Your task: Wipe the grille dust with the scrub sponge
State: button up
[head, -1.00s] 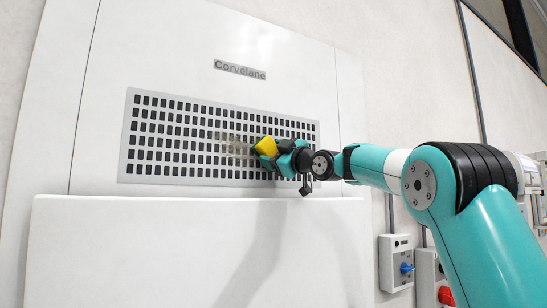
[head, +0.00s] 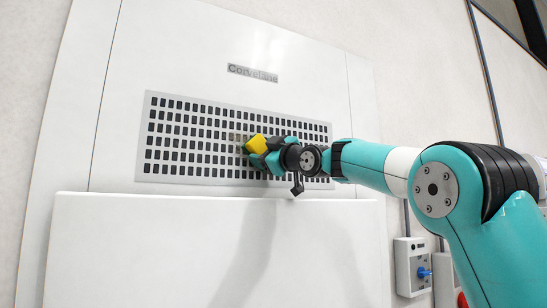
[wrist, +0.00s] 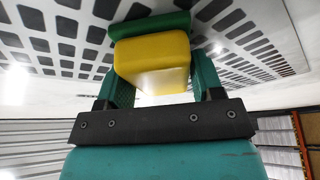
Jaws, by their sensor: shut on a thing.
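The scrub sponge (head: 257,144) is yellow with a green scrub side. In the wrist view the sponge (wrist: 152,62) has its green side toward the grille (wrist: 65,28), very close to it or touching it. My gripper (head: 266,153) is shut on the sponge, with a teal finger on either side in the wrist view. The grille (head: 143,150) is a light grey panel with rows of dark slots. The sponge is at its middle. At most a faint smudge of dust shows beside the sponge; the grille behind the sponge and gripper is hidden.
The white wall unit bears a name plate (head: 252,73) above the grille. A white ledge or panel (head: 130,235) juts out below the grille. A wall box with a blue knob (head: 423,272) is at the lower right.

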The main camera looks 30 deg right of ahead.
jog(key=b, duration=0.2)
send_near(229, 142)
jog(key=shift+w+a+r, duration=0.1)
jog(key=shift+w+a, duration=1.05)
jog(key=shift+w, duration=0.3)
jog(key=shift+w+a+r, duration=0.1)
jog(key=shift+w+a, duration=1.05)
jog(key=shift+w, duration=0.3)
jog(key=shift+a+r+p, duration=0.1)
jog(key=shift+r+p, duration=0.75)
jog(key=shift+p, duration=0.1)
jog(key=shift+d+f+b, duration=0.15)
jog(key=shift+d+b, duration=0.25)
jog(key=shift+d, duration=4.95)
jog(key=shift+w+d+p, duration=0.1)
jog(key=shift+d+p, duration=0.25)
jog(key=shift+d, duration=1.25)
jog(key=d, duration=0.3)
jog(key=shift+d, duration=0.4)
